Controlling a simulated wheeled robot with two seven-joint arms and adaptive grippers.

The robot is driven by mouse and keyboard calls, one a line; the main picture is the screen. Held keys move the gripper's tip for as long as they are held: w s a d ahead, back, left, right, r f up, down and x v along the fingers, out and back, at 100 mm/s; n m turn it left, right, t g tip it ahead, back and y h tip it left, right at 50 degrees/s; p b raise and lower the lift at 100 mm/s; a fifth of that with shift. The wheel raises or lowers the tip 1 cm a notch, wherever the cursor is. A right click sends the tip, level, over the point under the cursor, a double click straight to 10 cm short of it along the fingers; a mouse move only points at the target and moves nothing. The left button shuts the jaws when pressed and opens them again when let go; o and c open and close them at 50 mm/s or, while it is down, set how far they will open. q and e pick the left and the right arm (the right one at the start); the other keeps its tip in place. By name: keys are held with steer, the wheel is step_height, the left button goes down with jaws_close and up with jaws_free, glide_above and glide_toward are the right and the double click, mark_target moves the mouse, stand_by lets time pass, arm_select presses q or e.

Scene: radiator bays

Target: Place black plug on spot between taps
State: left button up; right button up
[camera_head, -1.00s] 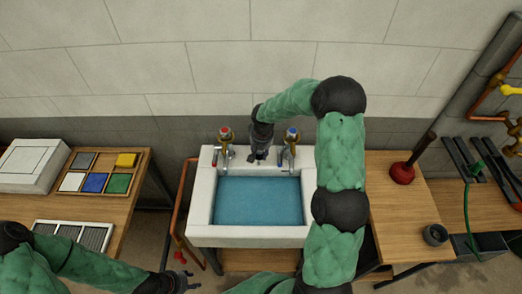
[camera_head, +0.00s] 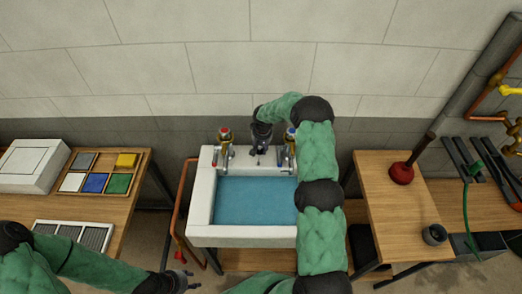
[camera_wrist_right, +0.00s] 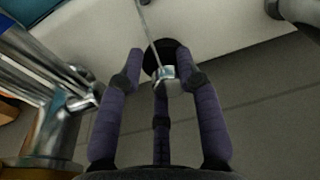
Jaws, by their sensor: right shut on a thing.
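The black plug (camera_wrist_right: 155,62) shows in the right wrist view as a dark disc with a bright metal fitting and a thin chain or rod running up from it. My right gripper (camera_wrist_right: 164,80) is shut on it, with the plug at the fingertips against the white sink rim. In the head view my right gripper (camera_head: 260,151) is over the sink's back ledge, between the red-topped tap (camera_head: 225,147) and the blue-topped tap (camera_head: 289,150). Whether the plug touches the ledge is unclear. My left gripper (camera_head: 183,281) is empty at lower left, its fingers apart.
The white sink (camera_head: 203,205) holds blue water (camera_head: 255,203). A red plunger (camera_head: 401,173) and a dark ring-shaped cup (camera_head: 434,235) stand on the right wooden bench (camera_head: 390,215). A copper pipe (camera_head: 183,205) runs along the sink's left side. The wall is close behind.

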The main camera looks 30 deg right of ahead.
steer(key=shift+f, duration=0.95)
steer(key=shift+f, duration=0.1)
steer(key=shift+f, duration=0.1)
steer(key=o, duration=1.2)
steer(key=shift+c, duration=0.2)
steer(key=shift+r, duration=0.2)
steer(key=shift+r, duration=0.3)
step_height(320, 180, up, 11)
steer(key=s, duration=0.1)
steer(key=shift+s+a+r, duration=0.15)
steer(key=shift+s+a, duration=0.05)
steer(key=shift+s, duration=0.05)
